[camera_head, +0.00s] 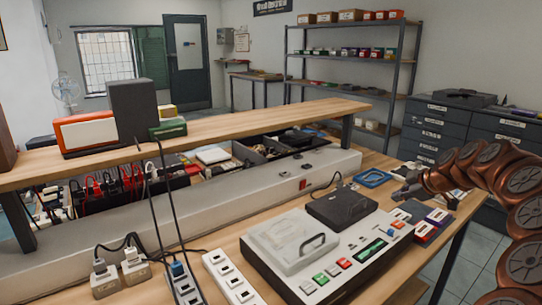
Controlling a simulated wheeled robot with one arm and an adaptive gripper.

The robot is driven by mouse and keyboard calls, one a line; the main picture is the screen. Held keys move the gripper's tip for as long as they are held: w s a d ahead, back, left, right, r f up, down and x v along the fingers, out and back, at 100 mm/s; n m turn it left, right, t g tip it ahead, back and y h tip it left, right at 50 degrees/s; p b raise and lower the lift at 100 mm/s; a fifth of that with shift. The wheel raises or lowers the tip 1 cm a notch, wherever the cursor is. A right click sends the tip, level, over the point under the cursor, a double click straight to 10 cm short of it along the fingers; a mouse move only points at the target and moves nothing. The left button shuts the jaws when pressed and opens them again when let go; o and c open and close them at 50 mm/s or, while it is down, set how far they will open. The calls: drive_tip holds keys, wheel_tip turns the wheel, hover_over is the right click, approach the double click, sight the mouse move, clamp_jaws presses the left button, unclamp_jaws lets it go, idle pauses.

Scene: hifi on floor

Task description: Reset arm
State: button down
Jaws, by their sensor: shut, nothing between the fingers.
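My copper-coloured arm comes in from the right edge. Its end, my gripper (404,192), is small and dark grey in this view, above the right part of the workbench. It is shut and holds nothing. It is just beyond the right end of the white control device (322,252), near a blue open-frame item (373,178). I cannot tell its exact height above the bench. The lower arm links run out of the picture at the bottom right.
A black box (341,206) sits behind the white device, and small boxes (432,224) stand at its right. Power strips (230,277) lie on the left. A raised wooden shelf (250,122) crosses behind. Grey drawer cabinets (436,130) stand at the right back.

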drive_tip(key=s+a+r+g+y+p, duration=0.1)
drive_tip(key=s+a+r, duration=0.1)
drive_tip(key=a, duration=0.5)
drive_tip(key=s+a+r+g+p, duration=0.1)
drive_tip(key=s+a+r, duration=0.15)
drive_tip(key=a, duration=0.45)
drive_tip(key=s+a+m+g+p, duration=0.2)
drive_tip(key=s+a+g, duration=0.1)
drive_tip(key=s+a, duration=0.9)
drive_tip(key=s+f+m+g+h+p, duration=0.1)
drive_tip(key=s+f+m+g+p, duration=0.1)
drive_tip(key=s, duration=1.3)
drive_tip(key=s+f+m+g+h+p, duration=0.2)
drive_tip(key=s+m, duration=0.5)
drive_tip(key=s, duration=0.8)
drive_tip(key=shift+s+f+g, duration=0.2)
drive_tip(key=shift+f+g, duration=0.5)
drive_tip(key=shift+f, duration=0.2)
